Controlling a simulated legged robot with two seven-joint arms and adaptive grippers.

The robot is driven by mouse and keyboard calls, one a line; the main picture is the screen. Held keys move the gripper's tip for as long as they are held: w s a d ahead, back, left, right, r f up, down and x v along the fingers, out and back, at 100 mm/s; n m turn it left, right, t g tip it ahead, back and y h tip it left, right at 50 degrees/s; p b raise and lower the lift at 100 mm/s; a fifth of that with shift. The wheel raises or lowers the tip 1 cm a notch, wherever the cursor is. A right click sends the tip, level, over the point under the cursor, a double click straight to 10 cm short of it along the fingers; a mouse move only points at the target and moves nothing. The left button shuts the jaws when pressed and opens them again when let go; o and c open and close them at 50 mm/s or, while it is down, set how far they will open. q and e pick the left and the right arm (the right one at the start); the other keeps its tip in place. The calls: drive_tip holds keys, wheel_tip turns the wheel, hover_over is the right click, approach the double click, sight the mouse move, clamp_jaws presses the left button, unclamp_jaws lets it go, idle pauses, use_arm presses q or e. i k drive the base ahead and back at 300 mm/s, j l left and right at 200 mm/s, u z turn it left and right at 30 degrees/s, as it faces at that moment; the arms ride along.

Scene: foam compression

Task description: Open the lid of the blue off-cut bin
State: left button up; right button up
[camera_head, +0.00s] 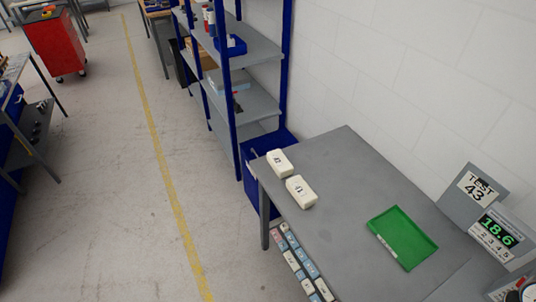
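A blue bin (266,144), which looks like the off-cut bin, stands on the floor between the shelf rack and the grey table. The table's corner and leg hide part of its front and right side. Its top looks flat and covered, but I cannot make out the lid's edge or a handle clearly. Neither of my grippers is in view.
The grey table (345,165) carries two white foam blocks, a green tray (404,238) and a display reading 18.6. A blue-framed shelf rack (250,97) stands behind the bin. The floor left of it, with a yellow line (160,165), is clear.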

sight(257, 146)
drive_tip(key=i+j+z, duration=0.1)
drive_tip(key=z, duration=0.3)
drive_tip(key=i+j+z, duration=0.1)
drive_tip(key=z, duration=0.25)
drive_tip(key=j+z, duration=0.4)
drive_tip(key=i+j+z, duration=0.2)
drive_tip(key=j+z, duration=0.15)
drive_tip(key=j, duration=1)
drive_tip(key=j+z, duration=0.4)
drive_tip(key=j, duration=1)
